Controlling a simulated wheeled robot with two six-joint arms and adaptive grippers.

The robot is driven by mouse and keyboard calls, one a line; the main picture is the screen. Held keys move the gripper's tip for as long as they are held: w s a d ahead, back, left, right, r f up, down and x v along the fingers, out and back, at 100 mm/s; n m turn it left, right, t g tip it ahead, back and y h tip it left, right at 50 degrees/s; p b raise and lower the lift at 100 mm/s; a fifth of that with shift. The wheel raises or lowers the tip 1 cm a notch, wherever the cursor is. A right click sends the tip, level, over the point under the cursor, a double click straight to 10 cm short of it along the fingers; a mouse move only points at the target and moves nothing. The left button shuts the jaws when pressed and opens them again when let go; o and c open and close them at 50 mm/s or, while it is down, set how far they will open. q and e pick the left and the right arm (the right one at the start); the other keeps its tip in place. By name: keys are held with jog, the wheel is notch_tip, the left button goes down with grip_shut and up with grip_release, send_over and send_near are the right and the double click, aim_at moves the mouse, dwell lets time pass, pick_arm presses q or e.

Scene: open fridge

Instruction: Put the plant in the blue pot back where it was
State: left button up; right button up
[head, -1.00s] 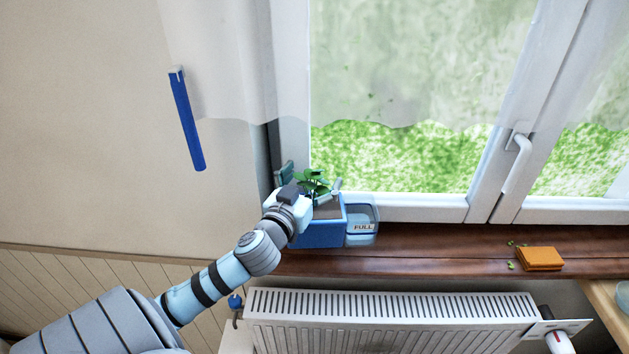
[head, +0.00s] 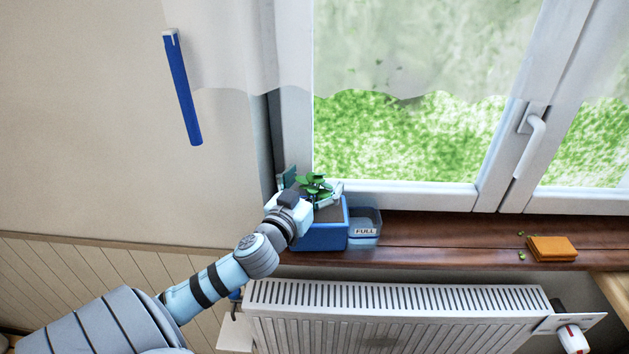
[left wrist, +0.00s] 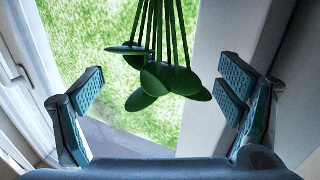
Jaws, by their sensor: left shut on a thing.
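The plant (head: 314,184) has green leaves and stands in a box-shaped blue pot (head: 322,238) with brown soil, at the left end of the windowsill. My left gripper (head: 315,192) reaches in from the left over the pot, with a finger on either side of the plant. It is shut on the potted plant, its fingers wide apart. In the left wrist view, the leaves and stems (left wrist: 160,75) hang from the top edge between the two fingers (left wrist: 163,98). The pot and the contact are outside that view. My right gripper is not in view.
A clear container labelled FULL (head: 365,224) stands close against the pot's right side. An orange block (head: 552,247) lies farther right on the brown sill (head: 440,238), with small green bits beside it. The sill between is clear. A window handle (head: 533,140) and a radiator (head: 400,310) are nearby.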

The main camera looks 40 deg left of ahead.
pick_arm(q)
jog(key=shift+f+b, duration=0.4)
jog(key=shift+b, duration=0.05)
dwell(0.6)
jog(key=o, duration=1.7)
jog(key=shift+o, duration=0.4)
jog(key=shift+s+d, duration=0.1)
jog(key=shift+s+f, duration=0.1)
jog(key=v, duration=1.2)
